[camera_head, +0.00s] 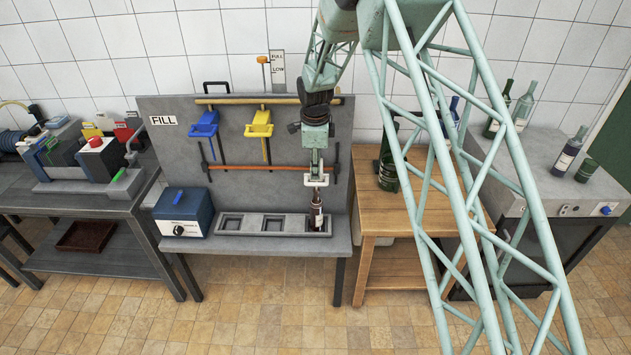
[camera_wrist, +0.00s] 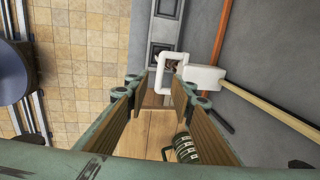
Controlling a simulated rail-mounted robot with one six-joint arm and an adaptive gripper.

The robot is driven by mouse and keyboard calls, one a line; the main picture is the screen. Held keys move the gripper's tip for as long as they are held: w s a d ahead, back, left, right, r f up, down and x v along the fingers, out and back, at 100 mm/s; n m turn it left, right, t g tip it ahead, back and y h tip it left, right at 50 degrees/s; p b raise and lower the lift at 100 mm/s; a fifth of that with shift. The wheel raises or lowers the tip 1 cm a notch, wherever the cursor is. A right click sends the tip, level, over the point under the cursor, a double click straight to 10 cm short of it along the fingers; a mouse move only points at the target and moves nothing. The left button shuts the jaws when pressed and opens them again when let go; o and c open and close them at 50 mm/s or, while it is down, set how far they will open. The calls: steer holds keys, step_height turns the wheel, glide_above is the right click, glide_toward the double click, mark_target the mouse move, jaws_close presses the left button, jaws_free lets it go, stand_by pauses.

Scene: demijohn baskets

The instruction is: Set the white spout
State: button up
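The white spout (camera_head: 316,180) is at the right end of the grey fill panel, lower than the blue spout (camera_head: 205,124) and the yellow spout (camera_head: 260,124). A dark bottle (camera_head: 316,214) stands upright below it in the right-hand slot of the tray. My gripper (camera_head: 315,163) points down just above the white spout. In the wrist view, my gripper (camera_wrist: 162,84) has its fingers apart, with the white spout's loop handle (camera_wrist: 170,58) at the tips. A gap shows beside the loop; contact cannot be told. Whether the spout touches the bottle is unclear.
A slotted tray (camera_head: 230,232) and a blue box (camera_head: 184,212) sit on the bench. A wooden dowel (camera_head: 230,101) and an orange rod (camera_head: 262,168) cross the panel. A wooden table (camera_head: 385,211) with green glassware stands to the right. The floor in front is clear.

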mark_target(316, 184)
steer(key=shift+w+f, duration=0.25)
steer(key=shift+f, duration=0.85)
steer(key=shift+w+f, duration=0.2)
steer(key=shift+f, duration=0.95)
steer(key=shift+w+f, duration=0.25)
steer(key=shift+f, duration=0.85)
jaws_close()
